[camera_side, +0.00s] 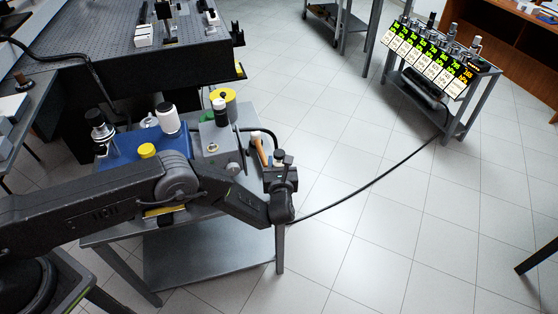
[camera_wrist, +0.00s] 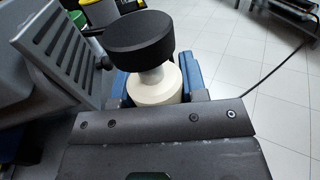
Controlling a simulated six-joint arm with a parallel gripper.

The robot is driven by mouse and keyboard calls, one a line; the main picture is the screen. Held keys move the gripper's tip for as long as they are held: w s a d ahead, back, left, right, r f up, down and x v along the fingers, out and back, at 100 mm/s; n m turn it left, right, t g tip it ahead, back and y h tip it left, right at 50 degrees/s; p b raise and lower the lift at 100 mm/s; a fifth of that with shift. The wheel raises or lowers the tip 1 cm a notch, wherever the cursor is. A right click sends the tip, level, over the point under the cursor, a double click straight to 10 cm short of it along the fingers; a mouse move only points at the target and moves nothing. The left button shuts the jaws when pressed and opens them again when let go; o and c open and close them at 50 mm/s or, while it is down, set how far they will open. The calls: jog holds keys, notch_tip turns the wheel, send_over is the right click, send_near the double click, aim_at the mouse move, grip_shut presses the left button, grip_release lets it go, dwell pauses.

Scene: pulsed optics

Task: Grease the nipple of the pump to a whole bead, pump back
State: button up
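The grey box-shaped pump (camera_side: 222,146) stands on the trolley, left of my gripper (camera_side: 281,178). Its ribbed grey casing also fills the left of the wrist view (camera_wrist: 58,62). A small round fitting (camera_side: 233,168) shows on the pump's near face; I cannot tell whether it is the nipple. In the wrist view, my gripper (camera_wrist: 166,92) has blue pads on both sides of a cream-bodied tool (camera_wrist: 158,88) with a wide black round cap (camera_wrist: 140,32). It appears shut on this tool, held beside the pump. The tool's far end is hidden, and no grease bead is visible.
A black cable (camera_side: 372,183) runs over the floor to a display stand (camera_side: 437,60).

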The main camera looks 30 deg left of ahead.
jog(key=o, duration=0.5)
jog(key=s+d+r, duration=0.4)
jog(key=s+d, duration=0.3)
jog(key=s, duration=0.5)
dwell(0.4)
jog(key=shift+w+r, duration=0.1)
